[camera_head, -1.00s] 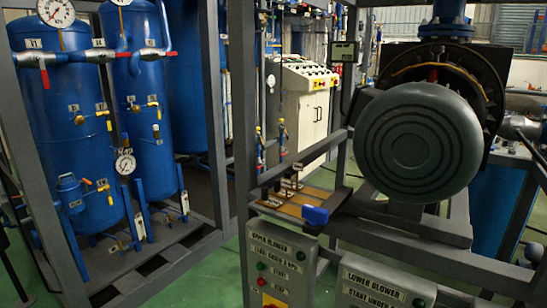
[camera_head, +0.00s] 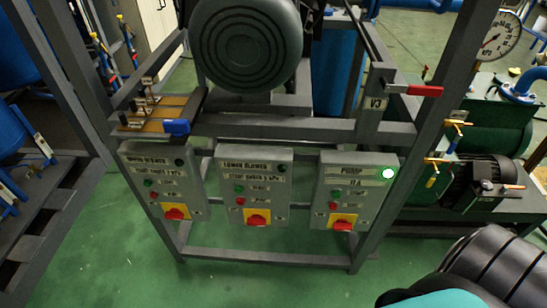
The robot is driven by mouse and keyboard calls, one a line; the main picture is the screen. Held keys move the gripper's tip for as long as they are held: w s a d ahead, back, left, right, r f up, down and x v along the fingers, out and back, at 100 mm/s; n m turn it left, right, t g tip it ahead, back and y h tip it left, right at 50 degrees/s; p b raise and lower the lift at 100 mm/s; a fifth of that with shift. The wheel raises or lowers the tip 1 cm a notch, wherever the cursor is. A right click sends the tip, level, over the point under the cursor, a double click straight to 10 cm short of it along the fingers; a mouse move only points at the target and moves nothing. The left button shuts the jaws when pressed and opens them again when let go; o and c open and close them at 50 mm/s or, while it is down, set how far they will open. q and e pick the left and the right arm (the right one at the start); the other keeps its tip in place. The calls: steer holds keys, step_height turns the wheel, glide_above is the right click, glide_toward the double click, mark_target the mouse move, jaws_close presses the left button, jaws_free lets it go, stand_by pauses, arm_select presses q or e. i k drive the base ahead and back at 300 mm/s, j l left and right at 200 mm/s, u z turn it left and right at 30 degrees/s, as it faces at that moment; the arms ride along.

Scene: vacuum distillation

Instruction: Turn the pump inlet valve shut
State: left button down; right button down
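I cannot tell from a label whether this is the pump inlet valve. The pump control box (camera_head: 354,190) hangs below it, with a lit green lamp (camera_head: 388,174) and a red knob on a yellow plate (camera_head: 343,224). Neither of my grippers shows; only a dark and teal part of my arm is at the lower right.
The lower blower box (camera_head: 252,188) and another control box (camera_head: 163,185) hang to the left. Grey frame posts and rails surround them. A round gauge (camera_head: 499,38) and a green pump unit with brass valves (camera_head: 457,130) stand right. Green floor is clear in front.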

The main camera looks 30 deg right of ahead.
mark_target(409, 90)
steer(key=z, duration=1.8)
